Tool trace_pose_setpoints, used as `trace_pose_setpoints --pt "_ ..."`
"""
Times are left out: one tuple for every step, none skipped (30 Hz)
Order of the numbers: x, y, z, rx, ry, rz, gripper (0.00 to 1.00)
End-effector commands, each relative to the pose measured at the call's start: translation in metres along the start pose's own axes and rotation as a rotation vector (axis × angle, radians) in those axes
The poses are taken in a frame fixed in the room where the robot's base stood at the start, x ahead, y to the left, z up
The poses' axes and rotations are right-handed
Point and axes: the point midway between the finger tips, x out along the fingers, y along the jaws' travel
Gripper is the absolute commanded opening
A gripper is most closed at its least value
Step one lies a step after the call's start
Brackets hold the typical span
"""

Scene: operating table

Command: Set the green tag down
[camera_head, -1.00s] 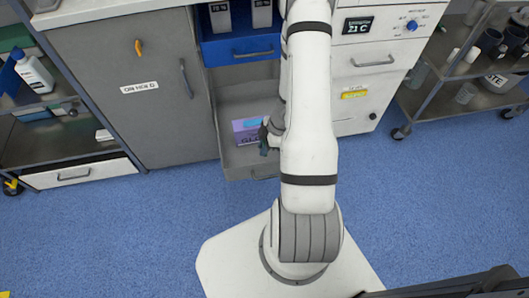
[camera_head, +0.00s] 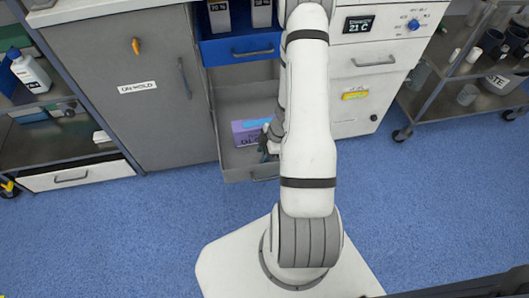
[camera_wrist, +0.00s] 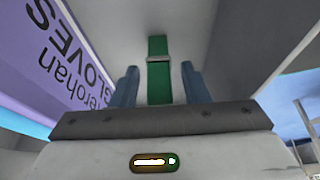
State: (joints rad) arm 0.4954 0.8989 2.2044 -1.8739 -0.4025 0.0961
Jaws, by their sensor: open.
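The green tag (camera_wrist: 159,80) shows in the wrist view as a narrow green strip with a pale band across it. It lies between my two fingers, with a gap on each side, against the pale grey inside of the open lower drawer. My gripper (camera_wrist: 160,82) is open. In the head view my gripper (camera_head: 266,147) is small, partly hidden by my arm, and sits in the drawer (camera_head: 236,164) beside the glove box. I cannot make out the tag in the head view. I cannot tell whether the tag touches the drawer floor.
A purple glove box (camera_head: 246,133) stands close on the left of my gripper; it fills the left of the wrist view (camera_wrist: 50,60). A blue drawer (camera_head: 240,49) with bottles is open above. A grey cabinet door (camera_head: 140,100) is left, a trolley (camera_head: 470,75) right.

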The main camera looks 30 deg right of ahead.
Motion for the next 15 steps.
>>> trace_pose_setpoints --pt "0.0 0.0 0.0 0.0 0.0 0.0 0.41" --pt "0.0 0.0 0.0 0.0 0.0 0.0 0.41" --pt "0.0 0.0 0.0 0.0 0.0 0.0 0.41" --pt "-0.001 0.0 0.0 0.0 0.0 0.0 0.41" --pt "-0.002 0.0 -0.001 0.0 0.0 0.001 0.41" --pt "-0.005 0.0 -0.002 -0.001 0.0 0.001 0.41" --pt "-0.008 0.0 -0.002 0.0 0.0 0.001 0.41" --pt "-0.012 0.0 -0.002 0.0 0.0 0.001 0.41" --pt "-0.018 0.0 -0.002 0.001 0.0 0.002 0.41" --pt "-0.023 0.0 -0.003 0.001 0.0 0.002 0.41" --pt "-0.029 0.0 -0.003 0.001 0.0 0.002 0.41" --pt "-0.037 0.0 -0.003 0.001 0.0 0.002 0.41" --pt "-0.044 0.0 -0.003 0.0 0.0 0.002 0.41" --pt "-0.051 0.001 -0.004 0.002 0.0 0.003 0.41" --pt "-0.059 0.001 -0.003 0.001 0.0 0.003 0.41"
